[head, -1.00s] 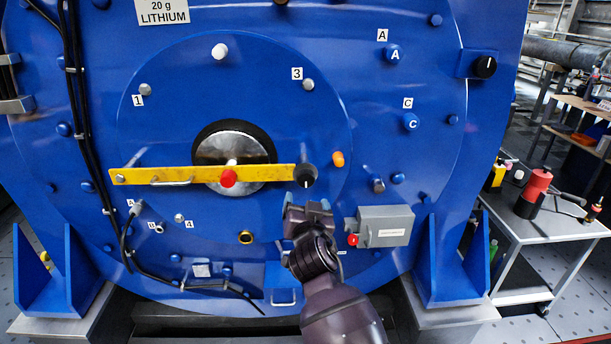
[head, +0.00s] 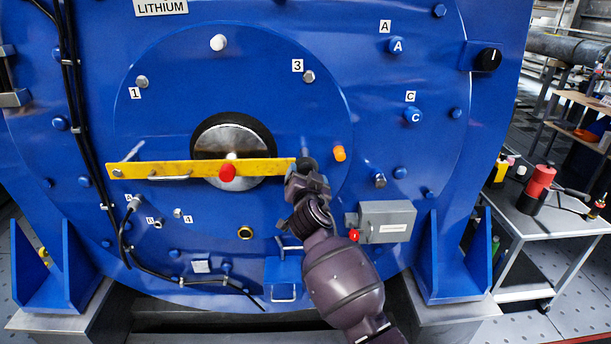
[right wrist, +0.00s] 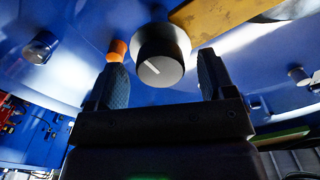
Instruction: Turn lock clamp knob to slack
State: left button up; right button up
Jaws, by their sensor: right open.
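The lock clamp knob is a round black knob with a white pointer line. It sits at the right end of the yellow bar (head: 262,169). In the right wrist view the knob (right wrist: 161,55) shows ahead, between the two fingers, with its pointer slanting to the upper left. In the head view the knob (head: 307,163) is partly hidden by my right gripper (head: 306,178). My right gripper also shows in the right wrist view (right wrist: 160,85), open, its fingertips either side of the knob with gaps. My left gripper is not in view.
An orange plug (head: 339,153) is just right of the knob. A red knob (head: 227,172) is mid-bar. A grey box (head: 385,222) with a red button is at lower right. Another black knob (head: 488,59) is at the upper right. A cart (head: 545,225) stands at the right.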

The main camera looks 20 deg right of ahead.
jog(key=shift+w+d+f, duration=0.1)
jog(key=shift+w+d, duration=0.1)
jog(key=shift+w, duration=0.45)
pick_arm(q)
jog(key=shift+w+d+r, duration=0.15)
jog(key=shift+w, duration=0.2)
pick_arm(e)
jog(key=shift+w, duration=0.15)
